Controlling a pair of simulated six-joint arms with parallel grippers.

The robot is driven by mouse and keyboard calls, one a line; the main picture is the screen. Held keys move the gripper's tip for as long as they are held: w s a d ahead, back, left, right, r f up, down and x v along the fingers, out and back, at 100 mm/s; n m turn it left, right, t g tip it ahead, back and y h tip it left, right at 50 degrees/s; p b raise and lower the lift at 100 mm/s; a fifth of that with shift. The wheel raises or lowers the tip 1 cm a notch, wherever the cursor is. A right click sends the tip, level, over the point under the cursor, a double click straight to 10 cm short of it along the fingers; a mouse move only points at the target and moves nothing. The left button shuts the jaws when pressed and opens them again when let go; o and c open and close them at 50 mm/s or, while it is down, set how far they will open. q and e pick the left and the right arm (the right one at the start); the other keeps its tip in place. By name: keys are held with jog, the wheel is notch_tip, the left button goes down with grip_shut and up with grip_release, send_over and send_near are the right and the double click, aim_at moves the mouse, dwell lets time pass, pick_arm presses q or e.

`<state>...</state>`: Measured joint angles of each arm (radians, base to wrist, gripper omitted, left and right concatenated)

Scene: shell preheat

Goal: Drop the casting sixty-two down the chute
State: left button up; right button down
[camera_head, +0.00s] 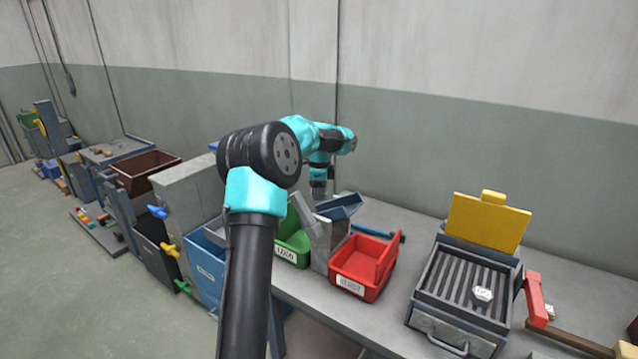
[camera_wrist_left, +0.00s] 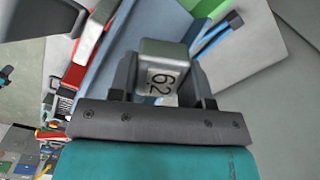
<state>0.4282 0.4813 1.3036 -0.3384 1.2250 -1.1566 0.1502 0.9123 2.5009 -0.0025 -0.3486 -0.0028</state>
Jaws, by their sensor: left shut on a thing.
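My left gripper (camera_head: 319,192) is above the bench, just behind the green bin and beside a blue-grey chute (camera_head: 341,209). In the left wrist view its jaws (camera_wrist_left: 163,88) are shut on a small grey metal block, the casting marked 62 (camera_wrist_left: 164,68). The casting's number faces the camera. A blue-grey sloping surface (camera_wrist_left: 118,40), apparently the chute, lies behind and below the casting; I cannot tell the gap. In the head view the casting is not clearly visible. My right gripper is not in view.
A green bin (camera_head: 290,247) and a red bin (camera_head: 366,264) flank the chute's grey support (camera_head: 320,243). Several containers stand at left.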

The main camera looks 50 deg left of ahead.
pick_arm(q)
jog(key=shift+f, duration=1.95)
jog(key=o, duration=1.1)
jog(key=shift+c, duration=0.2)
notch_tip(320, 180, up, 18)
jog(key=shift+f, duration=0.25)
